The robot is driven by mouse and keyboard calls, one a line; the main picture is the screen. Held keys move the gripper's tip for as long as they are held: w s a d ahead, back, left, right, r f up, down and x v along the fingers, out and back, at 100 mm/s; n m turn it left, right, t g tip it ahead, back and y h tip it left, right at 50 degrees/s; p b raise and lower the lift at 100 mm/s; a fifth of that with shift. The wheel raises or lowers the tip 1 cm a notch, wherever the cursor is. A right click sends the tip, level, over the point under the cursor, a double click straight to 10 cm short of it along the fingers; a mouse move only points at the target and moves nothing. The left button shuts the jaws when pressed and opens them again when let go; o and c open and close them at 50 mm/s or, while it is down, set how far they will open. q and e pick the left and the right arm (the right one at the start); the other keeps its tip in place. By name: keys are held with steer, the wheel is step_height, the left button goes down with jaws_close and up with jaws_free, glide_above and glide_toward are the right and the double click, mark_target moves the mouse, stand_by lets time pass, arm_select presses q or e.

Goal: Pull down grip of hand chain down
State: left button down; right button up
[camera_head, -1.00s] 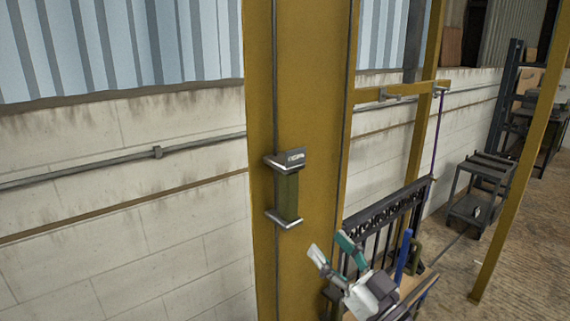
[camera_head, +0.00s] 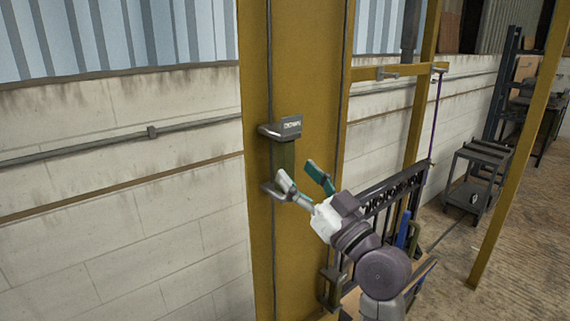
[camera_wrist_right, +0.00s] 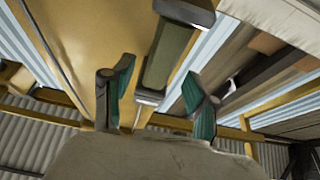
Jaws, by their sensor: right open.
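The pull-down grip (camera_head: 287,153) is an olive-green bar between two metal brackets, with a label reading "DOWN" on its top bracket. It is fixed upright on the yellow post (camera_head: 300,80). My right gripper (camera_head: 297,172) is open and empty, with its two teal-padded fingers pointing up at the grip's lower part; one finger overlaps the lower bracket in the picture. In the right wrist view the green bar (camera_wrist_right: 170,52) appears ahead, between the open fingers (camera_wrist_right: 158,70). I cannot tell whether a finger touches it. My left gripper is not in view.
A pale block wall (camera_head: 120,200) with a grey pipe (camera_head: 90,142) lies left of the post. A dark metal railing (camera_head: 395,195) and a yellow crossbar (camera_head: 400,73) stand to the right. A black cart (camera_head: 470,185) is farther back on open floor.

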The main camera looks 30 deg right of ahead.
mark_target(290, 166)
arm_select(q)
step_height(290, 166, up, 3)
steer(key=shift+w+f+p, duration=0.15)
steer(key=shift+p, duration=0.7)
arm_select(e)
steer(key=x, duration=0.5)
jaws_close()
steer(key=shift+f, duration=0.1)
